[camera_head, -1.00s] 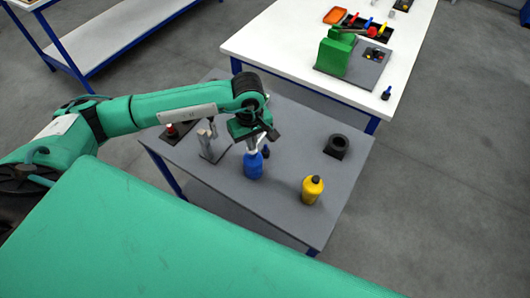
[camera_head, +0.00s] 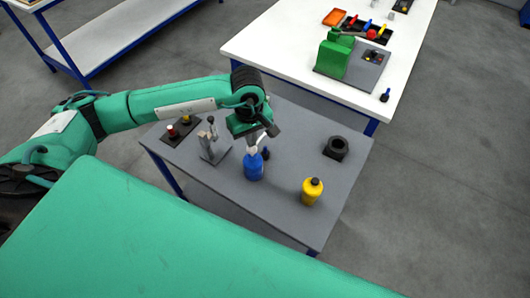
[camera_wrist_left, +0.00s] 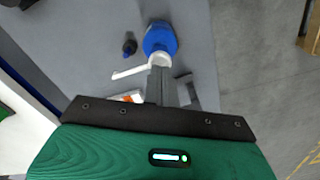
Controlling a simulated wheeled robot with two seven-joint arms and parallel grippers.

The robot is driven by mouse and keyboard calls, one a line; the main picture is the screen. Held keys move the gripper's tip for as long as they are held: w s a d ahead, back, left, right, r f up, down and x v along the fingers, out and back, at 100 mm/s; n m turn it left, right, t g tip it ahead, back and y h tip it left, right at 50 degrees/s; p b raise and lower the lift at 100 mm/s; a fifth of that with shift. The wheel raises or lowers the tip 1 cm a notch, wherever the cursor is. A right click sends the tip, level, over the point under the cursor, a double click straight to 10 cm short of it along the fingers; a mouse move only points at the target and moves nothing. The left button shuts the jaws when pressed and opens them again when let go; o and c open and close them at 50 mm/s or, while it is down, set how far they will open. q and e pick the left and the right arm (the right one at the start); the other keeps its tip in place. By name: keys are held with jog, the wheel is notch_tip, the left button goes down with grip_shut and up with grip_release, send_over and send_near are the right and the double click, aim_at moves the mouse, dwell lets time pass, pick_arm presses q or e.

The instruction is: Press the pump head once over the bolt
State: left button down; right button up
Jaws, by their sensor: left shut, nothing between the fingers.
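A blue bottle (camera_head: 253,170) with a white pump head stands upright on the grey table. In the left wrist view the blue bottle (camera_wrist_left: 160,37) is at top centre, with the white pump nozzle (camera_wrist_left: 130,72) pointing left. My left gripper (camera_head: 254,143) is shut and empty, directly above the pump head and partly covering it. In the wrist view its fingers (camera_wrist_left: 157,80) overlap the pump head; I cannot tell whether they touch it. A grey stand with an upright post (camera_head: 213,147) is left of the bottle. I cannot clearly make out the bolt. My right gripper is not in view.
A yellow bottle (camera_head: 312,191) and a black ring-shaped block (camera_head: 336,147) stand to the right on the grey table (camera_head: 285,215). A small dark object (camera_wrist_left: 129,47) is close beside the blue bottle. A white table with a green machine (camera_head: 334,56) is behind.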

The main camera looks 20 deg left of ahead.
pick_arm(q)
jog(key=shift+r, duration=0.1)
dwell(0.3)
notch_tip(320, 180, up, 6)
jog(key=shift+f+p, duration=0.1)
jog(key=shift+p, duration=0.55)
